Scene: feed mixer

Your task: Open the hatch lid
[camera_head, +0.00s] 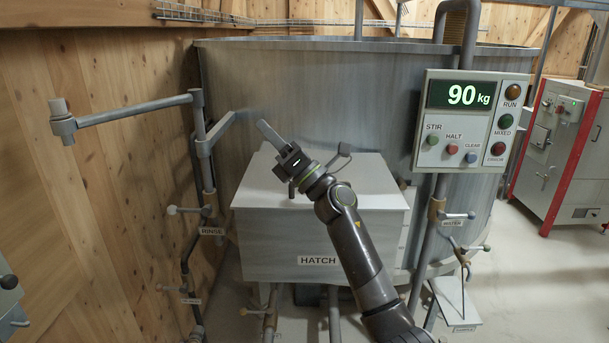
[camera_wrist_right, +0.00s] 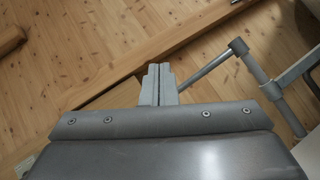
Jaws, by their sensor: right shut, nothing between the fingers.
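The hatch (camera_head: 318,240) is a pale grey box on the front of the mixing tank, with a HATCH label on its front. Its lid (camera_head: 375,185) lies down over the box as a sloping top and looks closed. A grey bent handle (camera_head: 342,152) stands up at the lid, just right of my right gripper. My right gripper (camera_head: 263,127) is shut and empty, above the lid's back left part and pointing to the upper left. Its closed fingers show in the right wrist view (camera_wrist_right: 158,85). My forearm hides part of the lid and the box front. My left gripper is not in view.
A grey swing pipe (camera_head: 130,108) juts left from the rinse post, and shows in the right wrist view (camera_wrist_right: 215,63). The control panel (camera_head: 472,122) reads 90 kg, right of the hatch. A wooden wall (camera_head: 70,200) closes off the left.

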